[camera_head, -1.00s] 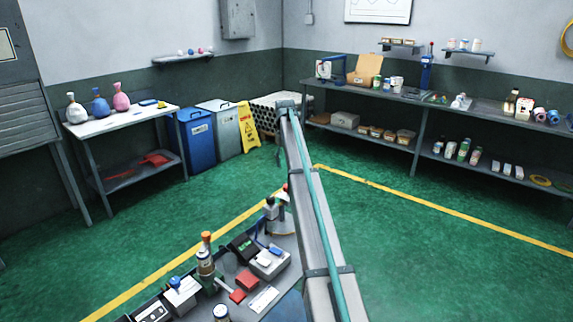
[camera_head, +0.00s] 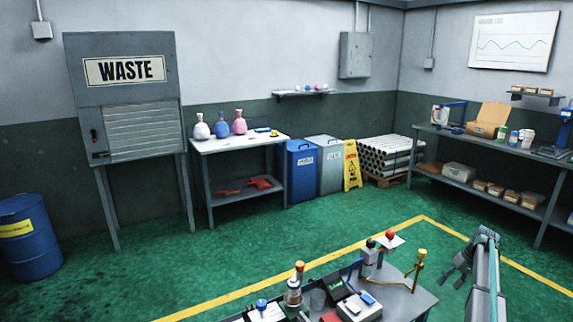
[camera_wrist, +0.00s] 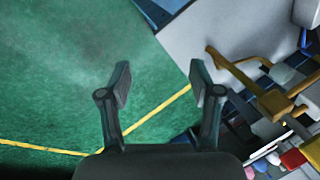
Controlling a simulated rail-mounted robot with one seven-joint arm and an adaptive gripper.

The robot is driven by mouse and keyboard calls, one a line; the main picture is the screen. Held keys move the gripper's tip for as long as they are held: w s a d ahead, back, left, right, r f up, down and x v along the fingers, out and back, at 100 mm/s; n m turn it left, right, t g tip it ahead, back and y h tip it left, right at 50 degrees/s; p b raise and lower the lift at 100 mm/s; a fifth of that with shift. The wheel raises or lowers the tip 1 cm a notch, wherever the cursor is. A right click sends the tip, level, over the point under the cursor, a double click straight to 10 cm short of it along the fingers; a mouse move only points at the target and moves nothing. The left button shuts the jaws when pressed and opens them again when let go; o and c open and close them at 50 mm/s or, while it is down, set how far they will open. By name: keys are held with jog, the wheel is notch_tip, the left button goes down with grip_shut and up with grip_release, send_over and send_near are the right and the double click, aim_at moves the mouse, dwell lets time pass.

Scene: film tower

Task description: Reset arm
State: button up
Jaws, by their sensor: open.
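My gripper (camera_wrist: 160,85) is open and empty in the wrist view, with its two fingers apart over green floor and the edge of a grey bench top. In the head view my gripper (camera_head: 456,275) shows at the lower right, at the end of my arm, to the right of the cluttered bench (camera_head: 412,300). A yellow-brown upright fixture (camera_head: 420,262) stands at that bench's right end, left of my gripper. It also shows in the wrist view (camera_wrist: 245,72), to the right of the fingers.
The bench holds an orange-topped bottle (camera_head: 294,290), a red-topped item (camera_head: 390,235) and other small things. A waste cabinet (camera_head: 125,120), blue drum (camera_head: 30,238), side table (camera_head: 240,145), bins (camera_head: 301,170) and shelving (camera_head: 470,150) line the walls. The green floor between is open.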

jog(key=s+a+f+y, duration=0.1)
jog(key=s+a+f, duration=0.25)
jog(key=f, duration=0.25)
jog(key=s+a+f, duration=0.3)
jog(key=s+f, duration=0.2)
jog(key=f, duration=0.2)
jog(key=s+a+f+g+p, duration=0.1)
jog(key=s+a+f, duration=0.45)
jog(key=a, duration=0.25)
jog(key=s+a+f+g+h, duration=0.1)
jog(key=s+a+f+g, duration=0.1)
jog(key=s+a+f, duration=0.45)
jog(key=s+a+f+g+p, duration=0.1)
jog(key=s+a+f, duration=0.2)
jog(key=s+a, duration=0.55)
jog(key=s+a+g+h, duration=0.1)
jog(key=s+a, duration=0.4)
jog(key=s, duration=0.5)
jog(key=s+a+f+g+h, duration=0.1)
jog(key=s+a, duration=0.4)
jog(key=s, duration=0.6)
jog(key=s+a+n+g+h+p, duration=0.1)
jog(key=s+a, duration=0.4)
jog(key=s, duration=0.5)
jog(key=shift+s+a+f+g+h, duration=0.3)
jog(key=shift+a+f+h, duration=0.1)
jog(key=shift+h, duration=0.1)
